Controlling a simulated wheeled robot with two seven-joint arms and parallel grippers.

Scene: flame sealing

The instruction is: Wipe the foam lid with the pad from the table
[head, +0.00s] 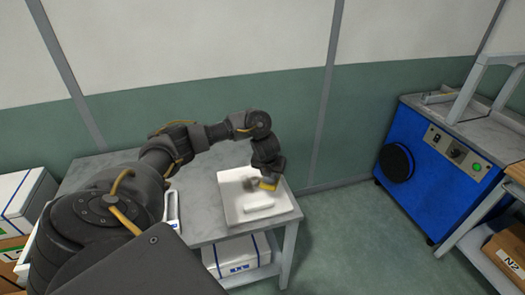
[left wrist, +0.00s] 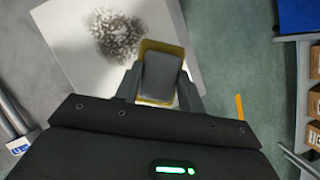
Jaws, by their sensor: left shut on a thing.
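The white foam lid (head: 285,204) lies on the grey table, with a lighter raised block on it. A dark speckled smudge (left wrist: 117,36) marks the lid (left wrist: 62,32) in the left wrist view. My left gripper (head: 266,175) is shut on the yellow and grey pad (head: 268,184), over the right part of the lid. In the left wrist view the pad (left wrist: 162,76) sits between the fingers, to the right of and below the smudge. I cannot tell whether the pad touches the lid. My right gripper is out of view.
Another white box (head: 25,195) stands at the left. A blue machine (head: 430,160) stands at the right, with open green floor between it and the table.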

